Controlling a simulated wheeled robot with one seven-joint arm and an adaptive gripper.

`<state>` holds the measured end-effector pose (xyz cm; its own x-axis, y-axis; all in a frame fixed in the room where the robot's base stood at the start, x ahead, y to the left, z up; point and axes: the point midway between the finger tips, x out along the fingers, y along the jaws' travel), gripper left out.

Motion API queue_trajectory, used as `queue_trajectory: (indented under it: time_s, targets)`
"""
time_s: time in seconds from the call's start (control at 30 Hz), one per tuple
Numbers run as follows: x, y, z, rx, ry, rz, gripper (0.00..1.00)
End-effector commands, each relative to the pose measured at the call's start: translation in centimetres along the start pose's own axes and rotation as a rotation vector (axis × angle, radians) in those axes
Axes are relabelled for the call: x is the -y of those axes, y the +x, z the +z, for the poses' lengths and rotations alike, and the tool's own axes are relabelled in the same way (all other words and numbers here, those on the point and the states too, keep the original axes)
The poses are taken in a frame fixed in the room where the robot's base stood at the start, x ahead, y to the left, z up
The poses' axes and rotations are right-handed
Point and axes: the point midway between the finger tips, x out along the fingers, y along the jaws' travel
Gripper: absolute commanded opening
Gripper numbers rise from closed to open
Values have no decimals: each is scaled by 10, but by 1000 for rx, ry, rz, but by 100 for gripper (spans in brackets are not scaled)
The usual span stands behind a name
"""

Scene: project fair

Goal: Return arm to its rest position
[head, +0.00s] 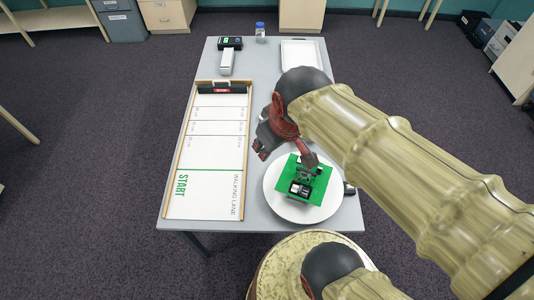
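My arm reaches in from the right over a grey table (264,72). My gripper (278,141), dark with red parts, hangs at the arm's end, over the table between the walking lane board and the white plate. Its fingers are partly hidden and small, so whether it is open or shut is unclear. No held object can be made out. A small dark device (301,188) stands on a green square (318,188) on the round white plate (274,192), just below and right of my gripper.
A dark-and-white device (228,52), a blue-capped jar (260,32) and a white tray (301,54) stand at the back. A small dark object (349,188) sits right of the plate.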

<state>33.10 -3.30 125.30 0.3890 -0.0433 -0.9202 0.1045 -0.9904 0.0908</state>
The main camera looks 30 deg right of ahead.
Motion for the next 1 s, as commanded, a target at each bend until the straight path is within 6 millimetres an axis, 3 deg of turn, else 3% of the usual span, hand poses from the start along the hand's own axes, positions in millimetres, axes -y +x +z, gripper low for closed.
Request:
queue_trajectory:
  time_s: [0.1, 0.2, 0.57, 0.73, 1.0]
  targets:
    - [24, -27, 11, -66, 73, -21, 28]
    - [33, -36, 17, -90, 116, -33, 28]
    - [35, -38, 20, -95, 135, -37, 28]
    - [36, -24, 26, -95, 134, -37, 28]
    - [40, 20, 44, -95, 134, -37, 30]
